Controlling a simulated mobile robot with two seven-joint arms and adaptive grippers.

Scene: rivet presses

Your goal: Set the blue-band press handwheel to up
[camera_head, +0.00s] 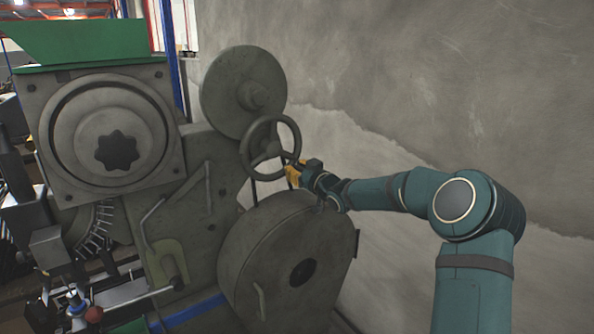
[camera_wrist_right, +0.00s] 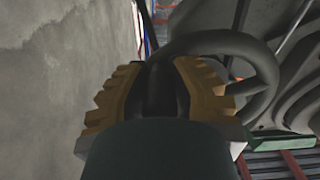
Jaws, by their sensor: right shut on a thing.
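The grey handwheel (camera_head: 247,147) stands out in front of the press, below a large round disc. Its rim also shows in the right wrist view (camera_wrist_right: 262,62). My right gripper (camera_head: 292,172), with yellow-orange fingers, is at the lower right of the wheel's rim. In the right wrist view the fingers of my right gripper (camera_wrist_right: 160,90) are on both sides of a dark piece of the rim, shut on it. My left gripper is not in view.
The grey press body (camera_head: 190,205) fills the left and middle. A large round housing (camera_head: 265,245) sits just below my right gripper. A bare concrete wall (camera_head: 420,90) stands behind on the right. A lever with a red knob (camera_head: 94,314) is at the lower left.

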